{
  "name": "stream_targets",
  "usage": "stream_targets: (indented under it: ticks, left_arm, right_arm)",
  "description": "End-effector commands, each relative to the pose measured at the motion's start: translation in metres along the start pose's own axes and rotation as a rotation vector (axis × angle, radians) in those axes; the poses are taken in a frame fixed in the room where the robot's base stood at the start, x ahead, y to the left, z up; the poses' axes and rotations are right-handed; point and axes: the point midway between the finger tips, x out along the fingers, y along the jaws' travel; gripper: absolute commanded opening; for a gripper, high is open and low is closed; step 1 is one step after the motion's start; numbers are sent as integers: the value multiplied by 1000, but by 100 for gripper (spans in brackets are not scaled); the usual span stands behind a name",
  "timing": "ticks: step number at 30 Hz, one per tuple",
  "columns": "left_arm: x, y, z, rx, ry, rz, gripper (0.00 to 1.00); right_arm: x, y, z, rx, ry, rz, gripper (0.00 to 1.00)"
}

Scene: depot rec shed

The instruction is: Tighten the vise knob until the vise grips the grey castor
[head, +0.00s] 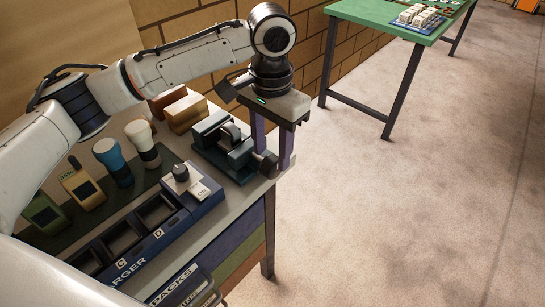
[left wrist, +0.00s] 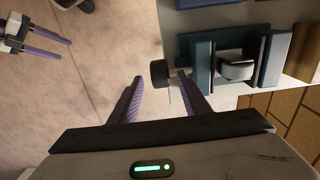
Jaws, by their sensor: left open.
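The teal vise (head: 212,130) stands at the near right corner of the bench, also seen in the left wrist view (left wrist: 204,62). The grey castor (head: 231,134) sits between its jaws, also in the left wrist view (left wrist: 236,70); I cannot tell whether both jaws touch it. The dark round vise knob (left wrist: 159,73) sticks out at the vise's end, also in the head view (head: 267,164). My left gripper (head: 272,167) points down, open, its fingertips on either side of the knob, apparently not clamped on it. My right gripper (left wrist: 43,40) shows open and empty in the left wrist view.
A blue charger (head: 128,235) with a dial lies along the bench front. Wooden blocks (head: 184,112) stand behind the vise. A green table (head: 385,14) is farther off; the floor between is clear.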

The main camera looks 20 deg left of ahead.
Motion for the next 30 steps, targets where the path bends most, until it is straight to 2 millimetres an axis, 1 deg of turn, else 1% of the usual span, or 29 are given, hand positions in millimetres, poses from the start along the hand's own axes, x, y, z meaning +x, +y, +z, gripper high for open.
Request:
stream_targets:
  ticks: [1, 6, 11, 17, 18, 25, 30]
  left_arm:
    - [9, 0, 1, 0, -3, -1, 43]
    - [29, 0, 0, -1, -1, 0, 43]
    - [36, 0, 0, 0, 1, -1, 43]
    - [36, 0, 0, 0, 1, -1, 43]
    - [36, 0, 0, 0, 1, 0, 41]
    - [36, 0, 0, 0, 1, 0, 2]
    - [36, 0, 0, -1, -5, 0, 2]
  right_arm:
    - [0, 0, -1, 0, 1, 0, 59]
    - [0, 0, -6, -1, 9, 0, 59]
    - [1, 1, -12, -3, 21, 1, 59]
    - [1, 1, -14, -4, 25, 1, 59]
    - [1, 1, -14, -4, 25, 1, 59]
    - [1, 1, -13, -3, 23, 0, 59]
    - [0, 0, -11, -3, 19, 0, 59]
